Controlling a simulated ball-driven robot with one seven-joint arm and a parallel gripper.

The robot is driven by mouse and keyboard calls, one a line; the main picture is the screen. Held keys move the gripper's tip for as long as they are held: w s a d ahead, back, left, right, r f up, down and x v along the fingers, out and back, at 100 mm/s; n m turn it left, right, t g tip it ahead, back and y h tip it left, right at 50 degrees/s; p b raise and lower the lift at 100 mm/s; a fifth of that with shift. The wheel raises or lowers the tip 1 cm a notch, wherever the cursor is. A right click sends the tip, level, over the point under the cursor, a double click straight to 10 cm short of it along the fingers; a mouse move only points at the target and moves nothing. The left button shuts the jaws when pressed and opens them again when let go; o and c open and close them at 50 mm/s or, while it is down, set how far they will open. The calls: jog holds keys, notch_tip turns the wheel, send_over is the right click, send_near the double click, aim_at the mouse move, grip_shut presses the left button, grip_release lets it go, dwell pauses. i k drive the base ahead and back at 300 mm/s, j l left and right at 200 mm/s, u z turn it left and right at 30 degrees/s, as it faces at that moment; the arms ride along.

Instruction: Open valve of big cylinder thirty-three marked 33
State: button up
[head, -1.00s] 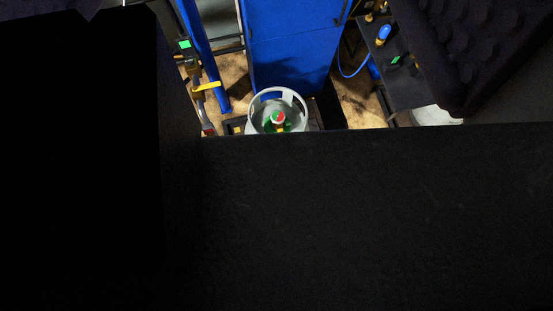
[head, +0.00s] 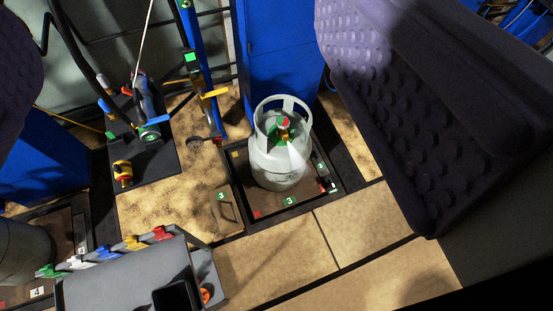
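A grey-white gas cylinder (head: 285,165) stands upright on a dark scale platform (head: 247,212) right of centre. A ring-shaped collar surrounds its top. Inside the collar is a valve (head: 283,125) with a red-and-white top and green parts. Green tags reading 3 sit at the platform's front edge (head: 289,200) and beside it; I cannot read a 33 on the cylinder. My gripper (head: 215,115) shows as two dark purple studded pads, one at the left edge and a large one at the right. They are wide apart with nothing between them, nearer the camera than the cylinder.
A blue cabinet (head: 285,55) stands behind the cylinder. A blue post (head: 200,75) with a yellow lever is left of it. Another cylinder (head: 22,255) is at the left edge. A grey box (head: 130,280) with coloured levers is in front.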

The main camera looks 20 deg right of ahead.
aim_at(282, 123)
jog(key=l, duration=0.25)
jog(key=i+l, duration=0.5)
jog(key=i, duration=0.15)
jog(key=i+l, duration=0.3)
jog(key=i, duration=0.75)
